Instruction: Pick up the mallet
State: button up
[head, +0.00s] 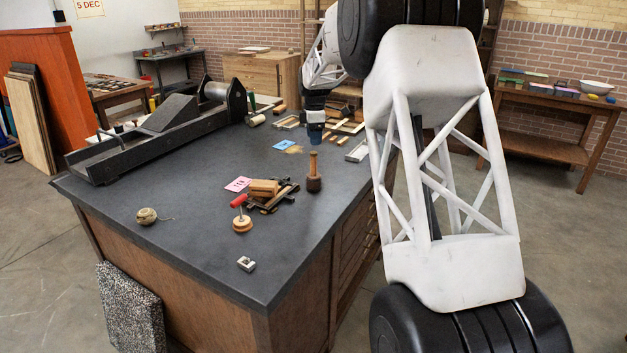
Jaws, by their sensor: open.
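The mallet (314,173) stands upright on the dark bench top (180,240), its dark round head down and its light wooden handle pointing up. My gripper (315,138) is open and small in the picture, just above the handle's top. A narrow gap shows between them. I cannot tell from this one view whether the gripper is directly over the mallet or farther back. The fingers point down, and nothing shows between them.
Left of the mallet lie wooden blocks and dark strips (272,194), a pink card (238,184) and a red-handled tool (241,213). A string ball (146,215) and a small metal block (246,263) sit nearer. A long black press (160,130) fills the back left.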

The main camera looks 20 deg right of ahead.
aim_at(314, 153)
jog(key=shift+w+d+f, duration=0.15)
jog(key=shift+w+f, duration=0.3)
jog(key=shift+w, duration=0.2)
jog(key=shift+f, duration=0.1)
jog(key=shift+f, duration=1.15)
jog(key=shift+f, duration=0.15)
jog(key=shift+f, duration=2.45)
grip_shut()
